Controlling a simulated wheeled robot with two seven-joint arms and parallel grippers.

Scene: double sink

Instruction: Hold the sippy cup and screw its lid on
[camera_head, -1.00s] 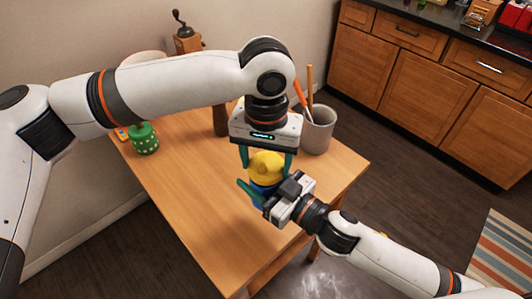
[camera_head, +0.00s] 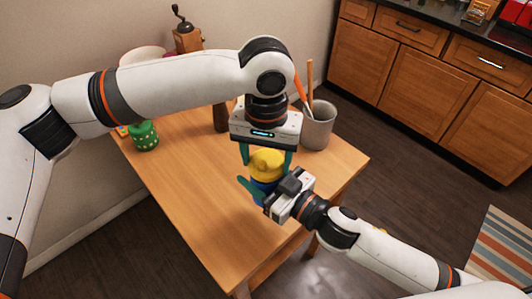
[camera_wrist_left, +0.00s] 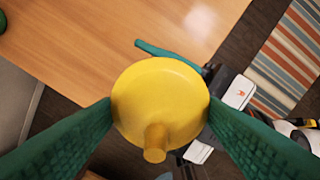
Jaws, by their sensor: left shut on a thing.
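The yellow lid (camera_head: 267,163) sits over the blue sippy cup (camera_head: 262,187) near the table's right edge. My left gripper (camera_head: 267,160) points down from above and is shut on the lid, with a green finger on each side. In the left wrist view the lid (camera_wrist_left: 160,95) is a round disc with its spout (camera_wrist_left: 155,143) toward the bottom, and it hides the cup. My right gripper (camera_head: 262,193) reaches in from the lower right at the cup's height.
The wooden table (camera_head: 190,190) is clear in front and to the left. A grey utensil pot (camera_head: 317,127) stands just behind my left gripper.

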